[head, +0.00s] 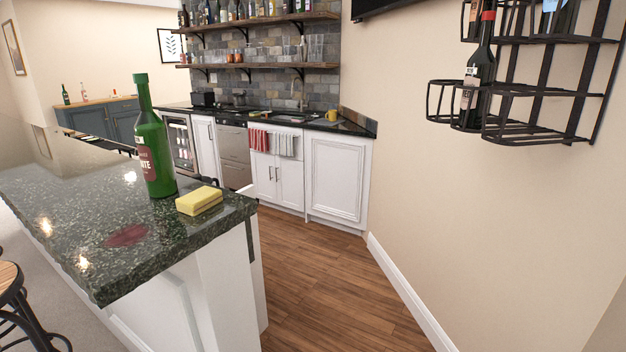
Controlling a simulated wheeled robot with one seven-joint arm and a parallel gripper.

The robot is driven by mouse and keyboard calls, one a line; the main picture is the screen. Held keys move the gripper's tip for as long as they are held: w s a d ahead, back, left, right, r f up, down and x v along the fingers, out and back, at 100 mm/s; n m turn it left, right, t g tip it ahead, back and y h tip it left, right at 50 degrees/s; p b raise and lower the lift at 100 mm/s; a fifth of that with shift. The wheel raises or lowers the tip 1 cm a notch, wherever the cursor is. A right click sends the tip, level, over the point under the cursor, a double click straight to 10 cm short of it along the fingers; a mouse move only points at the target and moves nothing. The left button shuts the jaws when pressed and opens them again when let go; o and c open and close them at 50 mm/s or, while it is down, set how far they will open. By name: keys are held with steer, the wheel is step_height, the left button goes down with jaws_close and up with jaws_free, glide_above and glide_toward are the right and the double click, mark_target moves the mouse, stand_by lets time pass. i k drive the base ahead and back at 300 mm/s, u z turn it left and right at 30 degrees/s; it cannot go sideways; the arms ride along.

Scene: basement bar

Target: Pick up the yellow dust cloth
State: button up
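The yellow dust cloth (199,201) looks like a thick, folded rectangular block. It lies flat on the dark green speckled stone counter (80,208), near the counter's right end and close to its edge. A green bottle (152,150) with a dark red label stands upright just left of the cloth. My gripper cannot be made out in the head view.
A dark red stain (127,235) marks the counter in front of the bottle. A metal wine rack (540,95) with bottles hangs on the right wall. A stool (12,290) stands at lower left. The wooden floor (325,285) right of the counter is clear.

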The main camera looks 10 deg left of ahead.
mark_target(193, 203)
steer(key=u, duration=1.2)
steer(key=k, duration=0.6)
steer(key=z, duration=0.05)
steer(key=i, duration=1.5)
steer(key=z, duration=0.5)
